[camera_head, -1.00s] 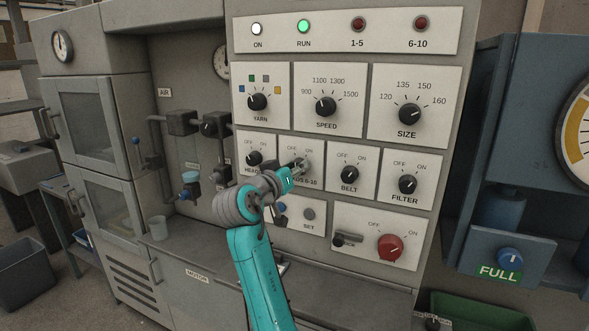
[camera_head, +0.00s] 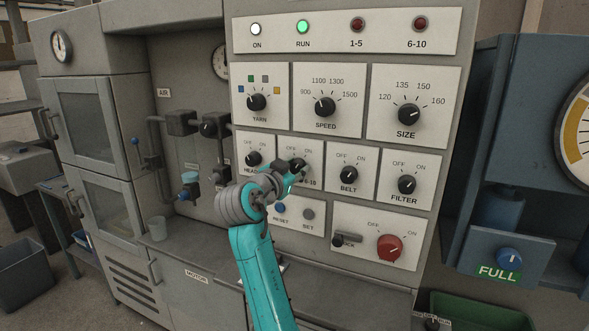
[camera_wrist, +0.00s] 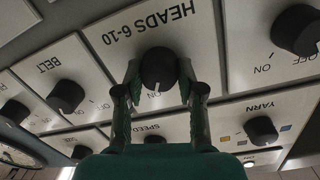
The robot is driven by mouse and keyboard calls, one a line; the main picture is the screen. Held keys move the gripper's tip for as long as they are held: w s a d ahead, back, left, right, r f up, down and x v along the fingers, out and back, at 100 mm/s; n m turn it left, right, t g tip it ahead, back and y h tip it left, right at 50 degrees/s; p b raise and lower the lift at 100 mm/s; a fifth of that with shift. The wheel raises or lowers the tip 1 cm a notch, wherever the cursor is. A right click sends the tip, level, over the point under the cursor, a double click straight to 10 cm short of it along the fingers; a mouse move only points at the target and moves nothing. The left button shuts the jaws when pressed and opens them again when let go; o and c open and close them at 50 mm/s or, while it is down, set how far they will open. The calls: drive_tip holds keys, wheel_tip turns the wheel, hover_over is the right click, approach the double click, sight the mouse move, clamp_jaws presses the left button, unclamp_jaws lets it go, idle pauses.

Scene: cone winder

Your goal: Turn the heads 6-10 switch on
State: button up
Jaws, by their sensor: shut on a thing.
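The heads 6-10 switch is a black round knob (camera_wrist: 158,68) on a pale plate lettered HEADS 6-10, upside down in the wrist view. My gripper (camera_wrist: 159,88) has one finger on each side of this knob and is shut on it. The knob's light mark points down in that view, close to the ON lettering; the OFF lettering is hidden. In the head view my gripper (camera_head: 290,178) is at the plate, with the knob (camera_head: 298,165) partly covered. The 6-10 lamp (camera_head: 420,24) is dark red.
The heads 1-5 knob (camera_head: 253,159) and belt knob (camera_head: 349,174) sit close on either side. The speed knob (camera_head: 325,107) is above. Reset and set buttons (camera_head: 308,214) are below. The run lamp (camera_head: 303,27) is lit green.

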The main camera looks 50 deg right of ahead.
idle(0.4)
drive_tip(key=o, duration=1.1)
drive_tip(key=shift+o, duration=0.2)
drive_tip(key=v, duration=1.2)
